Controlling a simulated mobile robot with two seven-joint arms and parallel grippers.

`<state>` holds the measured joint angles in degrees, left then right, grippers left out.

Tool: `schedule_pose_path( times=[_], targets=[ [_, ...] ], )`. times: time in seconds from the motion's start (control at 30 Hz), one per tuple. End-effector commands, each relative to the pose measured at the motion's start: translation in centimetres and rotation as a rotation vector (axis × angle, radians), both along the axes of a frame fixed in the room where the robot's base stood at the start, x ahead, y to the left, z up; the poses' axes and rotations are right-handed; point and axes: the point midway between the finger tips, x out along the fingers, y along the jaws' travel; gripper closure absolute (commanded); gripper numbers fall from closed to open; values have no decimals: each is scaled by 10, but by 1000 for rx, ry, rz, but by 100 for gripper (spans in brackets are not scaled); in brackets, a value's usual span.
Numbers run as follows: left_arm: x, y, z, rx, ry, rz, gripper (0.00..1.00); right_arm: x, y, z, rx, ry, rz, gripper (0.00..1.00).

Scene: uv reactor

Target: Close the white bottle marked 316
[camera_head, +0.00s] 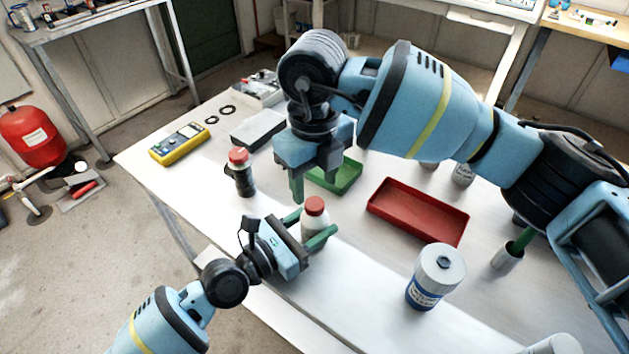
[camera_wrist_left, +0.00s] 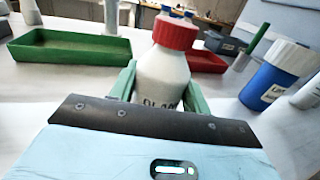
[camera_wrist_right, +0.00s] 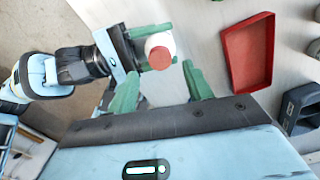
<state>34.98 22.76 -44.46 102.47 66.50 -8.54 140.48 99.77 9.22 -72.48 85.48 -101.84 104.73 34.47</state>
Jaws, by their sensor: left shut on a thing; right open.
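Dark print shows low on the bottle, partly hidden; I cannot read 316. My left gripper (camera_head: 308,228) is shut on the bottle's body, one green finger on each side. My right gripper (camera_head: 312,183) is open and empty, pointing down behind and above the cap. In the right wrist view the cap (camera_wrist_right: 160,60) lies beyond its fingertips, between them.
A green tray (camera_head: 345,178) lies behind, partly hidden by my right gripper. A red tray (camera_head: 420,212) and a white-lidded blue-and-white jar (camera_head: 435,277) are to the right. A yellow multimeter (camera_head: 179,143) lies far left.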

Motion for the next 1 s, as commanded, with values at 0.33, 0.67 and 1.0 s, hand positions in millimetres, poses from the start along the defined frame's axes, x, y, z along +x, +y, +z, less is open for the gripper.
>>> schedule_pose_path(
  times=[0.33, 0.67, 1.0],
  targets=[
    [0, 0, 0, 0, 0, 0, 100, 0, 1, 5, -2, -4, 193, 52],
    [0, 0, 0, 0, 0, 0, 100, 0, 3, 18, -5, -6, 734, 52],
    [0, 0, 0, 0, 0, 0, 100, 0, 1, 30, -3, -3, 1242, 52]
  ],
)
